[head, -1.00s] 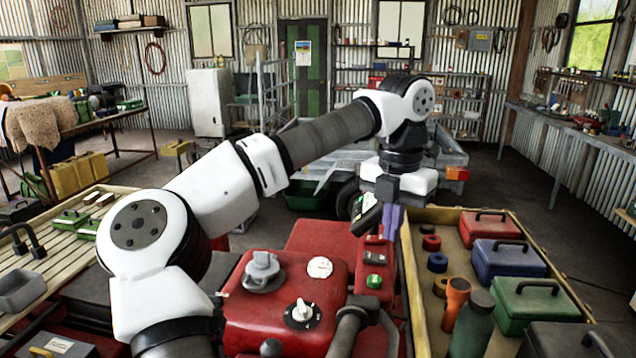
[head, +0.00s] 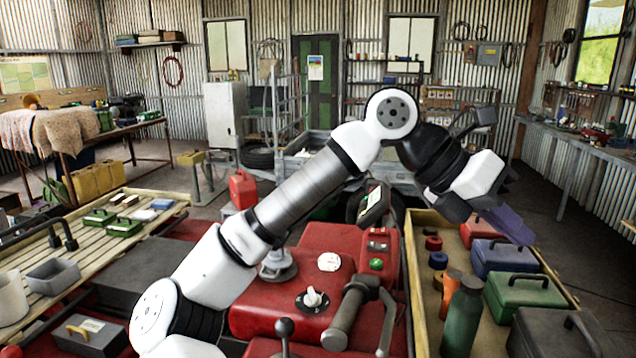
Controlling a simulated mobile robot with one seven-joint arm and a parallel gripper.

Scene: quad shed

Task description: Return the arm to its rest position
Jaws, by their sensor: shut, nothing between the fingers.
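My arm (head: 300,195) reaches up from the lower left, bends at a high elbow and comes down to the right. My gripper (head: 512,228), with purple fingers, is tilted down to the right, above the coloured toolboxes in the wooden tray. It looks shut and holds nothing. The fingertips appear apart from the boxes, though the height between them is hard to judge.
The wooden tray (head: 420,290) on the right holds a red box (head: 478,230), a blue box (head: 508,258), a green box (head: 525,297) and a green bottle (head: 463,318). The red quad bike (head: 265,312) with handlebar and display (head: 373,205) is in front. A slatted rack (head: 60,285) is left.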

